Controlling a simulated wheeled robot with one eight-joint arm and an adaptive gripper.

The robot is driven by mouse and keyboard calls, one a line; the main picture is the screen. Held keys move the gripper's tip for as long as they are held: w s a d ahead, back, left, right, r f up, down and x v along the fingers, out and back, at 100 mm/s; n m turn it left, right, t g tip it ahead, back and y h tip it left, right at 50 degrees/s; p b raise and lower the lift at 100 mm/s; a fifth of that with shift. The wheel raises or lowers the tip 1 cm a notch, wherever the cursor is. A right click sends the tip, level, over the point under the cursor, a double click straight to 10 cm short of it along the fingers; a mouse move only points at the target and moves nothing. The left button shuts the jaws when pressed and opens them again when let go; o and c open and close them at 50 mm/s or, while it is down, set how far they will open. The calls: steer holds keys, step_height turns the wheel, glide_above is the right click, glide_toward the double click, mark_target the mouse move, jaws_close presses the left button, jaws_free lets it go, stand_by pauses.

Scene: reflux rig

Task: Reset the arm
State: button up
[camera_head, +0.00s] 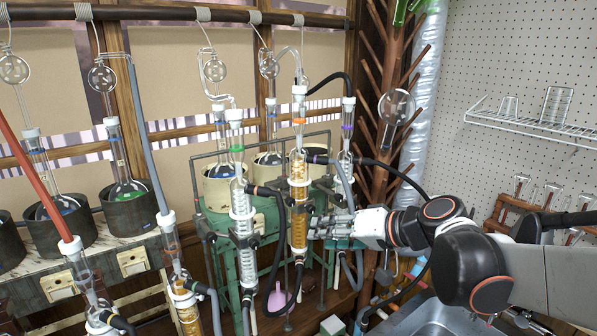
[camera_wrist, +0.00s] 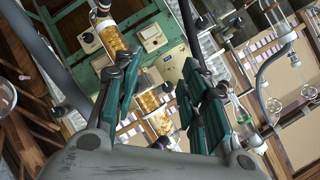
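My arm reaches in from the right in the head view, and my gripper (camera_head: 328,226) is at the rig, just right of a glass column with amber packing (camera_head: 299,190). In the wrist view my gripper (camera_wrist: 157,72) has its two green-padded fingers spread apart. Amber-packed glass (camera_wrist: 153,108) shows in the gap between them, with no finger seen closed on it. I cannot tell how far it is from the fingers. The column stands upright in the head view.
Glass columns, black hoses and clamps crowd the rig around my gripper. A glass column with a green joint (camera_head: 238,160) stands left. A brown drying rack (camera_head: 385,100) rises behind my arm. A metal sink (camera_head: 435,316) lies below, and a wire shelf (camera_head: 535,125) hangs right.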

steer(key=s+d+f+h+b, duration=0.4)
steer(key=s+d+f, duration=0.2)
steer(key=s+f, duration=0.2)
steer(key=s+d+f+g+h+b, duration=0.1)
steer(key=s+d+f+h+b, duration=0.3)
steer(key=s+f, duration=0.5)
steer(key=s+d+h, duration=0.1)
steer(key=s+d, duration=0.1)
steer(key=s, duration=0.2)
steer(key=shift+h, duration=0.3)
steer(key=shift+c, duration=0.7)
steer(key=shift+d, duration=0.2)
